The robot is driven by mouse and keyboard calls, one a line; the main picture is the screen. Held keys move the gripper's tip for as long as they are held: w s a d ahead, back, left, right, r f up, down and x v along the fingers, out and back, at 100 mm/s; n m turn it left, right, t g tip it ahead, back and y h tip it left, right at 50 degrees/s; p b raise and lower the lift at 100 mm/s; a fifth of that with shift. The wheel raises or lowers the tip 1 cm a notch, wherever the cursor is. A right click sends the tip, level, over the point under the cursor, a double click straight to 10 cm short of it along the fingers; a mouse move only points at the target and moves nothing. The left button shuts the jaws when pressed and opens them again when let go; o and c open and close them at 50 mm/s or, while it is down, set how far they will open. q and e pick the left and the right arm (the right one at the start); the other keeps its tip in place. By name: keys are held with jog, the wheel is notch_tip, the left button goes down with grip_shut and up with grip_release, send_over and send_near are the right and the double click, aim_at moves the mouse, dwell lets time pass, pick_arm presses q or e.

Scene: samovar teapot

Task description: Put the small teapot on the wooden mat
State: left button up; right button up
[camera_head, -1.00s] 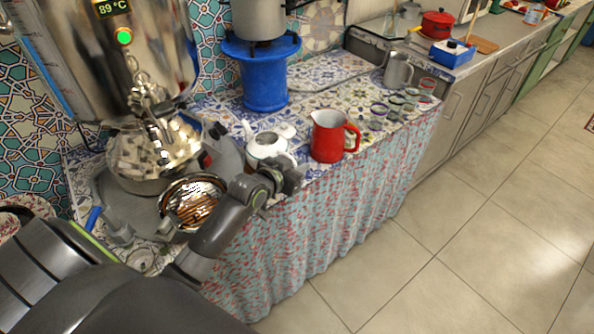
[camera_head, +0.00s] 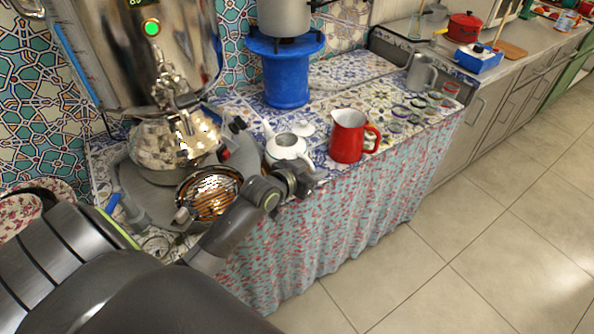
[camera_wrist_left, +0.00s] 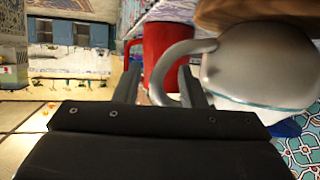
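The small teapot (camera_head: 287,148) is white with an open top and stands on the tiled counter area, left of a red pitcher (camera_head: 347,137). A white lid (camera_head: 303,129) lies just behind it. My left gripper (camera_head: 306,184) is at its near right side. In the left wrist view the teapot (camera_wrist_left: 262,65) is close, and its looped handle reaches between the fingers of my left gripper (camera_wrist_left: 160,85), which stand apart. A brown wooden edge (camera_wrist_left: 255,13) lies against the teapot there; I cannot tell if it is the mat. My right gripper is out of view.
A blue stand (camera_head: 285,85) is behind the teapot. Small glasses (camera_head: 405,112) and a grey jug (camera_head: 420,73) stand beyond the pitcher.

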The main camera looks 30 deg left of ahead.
pick_arm(q)
jog(key=v, duration=1)
jog(key=shift+s, duration=0.3)
jog(key=shift+r, duration=0.1)
